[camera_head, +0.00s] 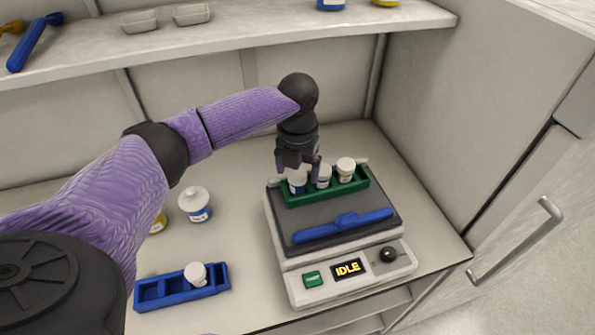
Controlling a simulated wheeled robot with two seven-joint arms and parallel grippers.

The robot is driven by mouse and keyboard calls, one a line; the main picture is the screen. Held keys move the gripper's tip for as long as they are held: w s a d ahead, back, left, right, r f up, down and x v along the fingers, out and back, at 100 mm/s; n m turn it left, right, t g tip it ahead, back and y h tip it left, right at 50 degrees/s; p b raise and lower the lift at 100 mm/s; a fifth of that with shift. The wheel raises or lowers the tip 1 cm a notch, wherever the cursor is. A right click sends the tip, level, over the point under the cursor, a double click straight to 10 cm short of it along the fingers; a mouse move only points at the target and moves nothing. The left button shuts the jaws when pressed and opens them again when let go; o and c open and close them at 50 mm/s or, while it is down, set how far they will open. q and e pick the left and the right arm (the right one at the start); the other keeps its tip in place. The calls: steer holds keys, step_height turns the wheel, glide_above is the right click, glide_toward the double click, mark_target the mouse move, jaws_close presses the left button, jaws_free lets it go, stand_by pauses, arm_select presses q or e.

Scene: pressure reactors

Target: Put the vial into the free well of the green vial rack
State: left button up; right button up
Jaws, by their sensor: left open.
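The green vial rack (330,193) lies on top of a white and grey device. White-capped vials (346,170) stand in it in a row, three of them visible. My left gripper (298,170) points down over the left end of this rack. Its jaws are open, around or just above the leftmost vial (297,184); I cannot tell whether they touch it. Another white-capped vial (196,275) stands in a blue rack (151,291) at the front left. My right gripper is out of view.
The device (347,268) has an IDLE display, a green switch and a black knob. A blue bar (343,226) lies on its top. A shelf (240,50) runs along the back; a cabinet wall stands right.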

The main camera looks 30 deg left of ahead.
mark_target(297, 175)
arm_select(q)
step_height(297, 175, up, 11)
steer(key=p, duration=0.2)
stand_by(0.3)
